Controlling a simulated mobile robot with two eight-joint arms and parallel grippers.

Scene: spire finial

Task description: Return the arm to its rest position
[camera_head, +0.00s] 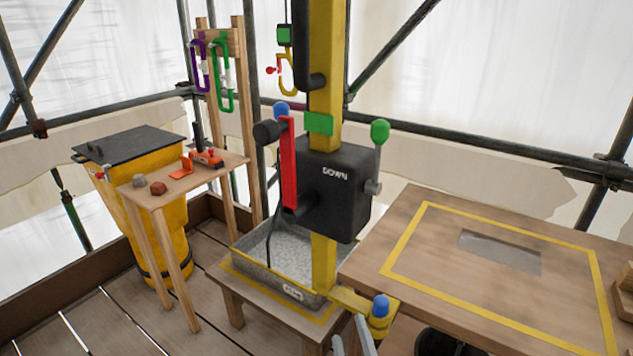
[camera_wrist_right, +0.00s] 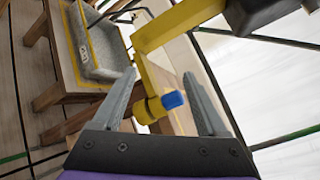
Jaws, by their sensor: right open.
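My right gripper (camera_head: 350,332) shows only as grey fingertips at the bottom edge of the head view. In the right wrist view my right gripper (camera_wrist_right: 159,80) is open, its two fingers spread apart. A blue-tipped yellow knob (camera_wrist_right: 172,100) appears between the fingers; I cannot tell whether they touch it. The same blue-tipped knob (camera_head: 380,306) sits on a yellow bracket at the foot of the yellow post (camera_head: 327,75), just above the fingertips in the head view. My left gripper is not in view.
A black box marked DOWN (camera_head: 334,190) with red and green levers is on the post. A grey tray (camera_head: 252,270) stands on a low table behind. A wooden table (camera_head: 400,225) with a yellow outline is on the right. A yellow bin (camera_head: 165,235) and small tool table (camera_head: 225,172) are left.

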